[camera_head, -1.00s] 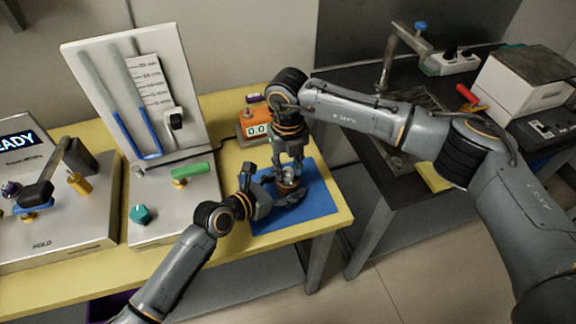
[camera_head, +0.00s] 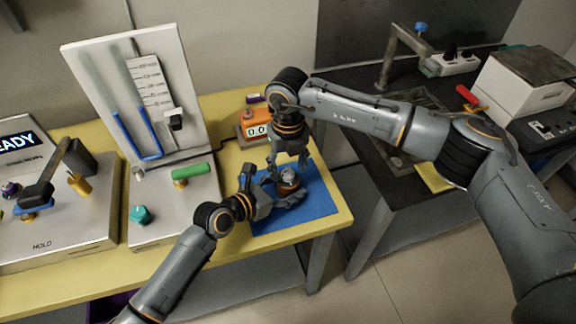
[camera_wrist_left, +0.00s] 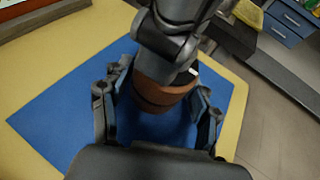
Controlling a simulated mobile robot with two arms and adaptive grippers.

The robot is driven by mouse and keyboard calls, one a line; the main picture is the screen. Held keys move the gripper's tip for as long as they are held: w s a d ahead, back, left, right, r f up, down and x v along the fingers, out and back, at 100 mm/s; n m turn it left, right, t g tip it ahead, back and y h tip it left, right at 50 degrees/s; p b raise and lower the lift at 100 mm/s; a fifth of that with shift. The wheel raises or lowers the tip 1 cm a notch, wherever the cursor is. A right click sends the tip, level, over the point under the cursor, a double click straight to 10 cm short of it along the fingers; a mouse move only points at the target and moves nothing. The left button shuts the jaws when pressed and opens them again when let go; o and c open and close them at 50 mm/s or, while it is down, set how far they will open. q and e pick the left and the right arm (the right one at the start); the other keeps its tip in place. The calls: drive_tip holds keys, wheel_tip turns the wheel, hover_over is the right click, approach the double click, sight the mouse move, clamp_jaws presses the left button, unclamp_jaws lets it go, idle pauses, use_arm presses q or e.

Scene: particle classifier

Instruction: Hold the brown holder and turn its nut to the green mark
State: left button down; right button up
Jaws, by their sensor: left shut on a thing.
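The brown holder (camera_head: 289,187) stands on the blue mat (camera_head: 322,196), with a pale metallic nut (camera_head: 288,174) on its top. My left gripper (camera_head: 283,194) is shut on the holder from the left side. In the left wrist view the holder (camera_wrist_left: 160,94) sits between the two fingers of my left gripper (camera_wrist_left: 158,112). My right gripper (camera_head: 289,160) is directly above the nut, pointing down, with its fingers spread apart and empty. My right gripper hides the top of the holder in the left wrist view. I cannot make out a green mark.
A small orange device with a display (camera_head: 254,128) stands behind the mat. A panel with blue tubes (camera_head: 130,95) and a green-handled valve (camera_head: 174,171) stand to the left. The yellow table's (camera_head: 338,212) front right edge is close to the mat.

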sight(288, 171)
use_arm(q)
drive_tip(key=shift+s+f, duration=0.2)
drive_tip(key=shift+f, duration=0.05)
use_arm(e)
wheel_tip(288, 171, up, 12)
idle(0.4)
wheel_tip(288, 171, down, 13)
drive_tip(key=n, duration=1.3)
drive_tip(key=shift+r+n, duration=0.2)
drive_tip(key=shift+n, duration=0.1)
